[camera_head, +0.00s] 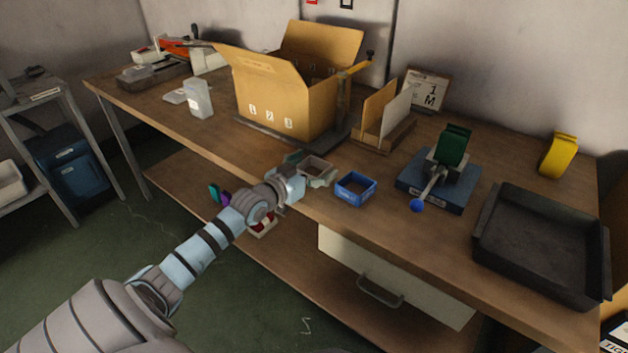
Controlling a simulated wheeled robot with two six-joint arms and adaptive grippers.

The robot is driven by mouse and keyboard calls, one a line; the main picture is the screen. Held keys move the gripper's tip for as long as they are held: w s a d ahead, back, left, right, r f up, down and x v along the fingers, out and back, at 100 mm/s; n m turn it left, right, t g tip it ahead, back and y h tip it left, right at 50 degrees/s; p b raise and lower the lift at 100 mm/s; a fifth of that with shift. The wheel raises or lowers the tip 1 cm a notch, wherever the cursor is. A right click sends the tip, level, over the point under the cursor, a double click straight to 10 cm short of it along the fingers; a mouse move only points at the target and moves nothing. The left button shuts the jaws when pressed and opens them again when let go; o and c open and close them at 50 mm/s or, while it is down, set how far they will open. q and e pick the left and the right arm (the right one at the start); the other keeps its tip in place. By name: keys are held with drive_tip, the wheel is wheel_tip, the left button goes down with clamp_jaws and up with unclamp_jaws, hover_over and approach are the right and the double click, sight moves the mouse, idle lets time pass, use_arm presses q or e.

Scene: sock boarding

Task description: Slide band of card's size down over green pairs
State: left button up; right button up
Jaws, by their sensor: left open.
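The green pairs (452,145) stand upright, held in a press with a blue base (437,190) and a lever ending in a blue knob. The card (428,90) behind reads "1" and "M". A blue open rectangular holder (355,188) sits near the table's front edge; I cannot tell whether bands lie in it. A grey-brown open holder (317,168) is just left of it. My left gripper (306,170) is open at this grey-brown holder and partly covers it; I cannot tell whether it touches. No band shows around the green pairs. My right gripper is out of view.
A large cardboard box (285,100) stands open at the back. A wooden rack (383,130) holds upright boards. A black tray (545,240) fills the right front, with a yellow item (558,155) behind it. The table between the blue holder and the press is clear.

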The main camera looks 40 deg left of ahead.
use_arm(q)
drive_tip(key=shift+s+r, duration=0.1)
drive_tip(key=shift+r, duration=0.05)
drive_tip(key=c, duration=0.9)
drive_tip(key=shift+o, duration=0.2)
wheel_tip(320, 180, up, 20)
drive_tip(key=p, duration=0.7)
drive_tip(key=shift+d, duration=0.1)
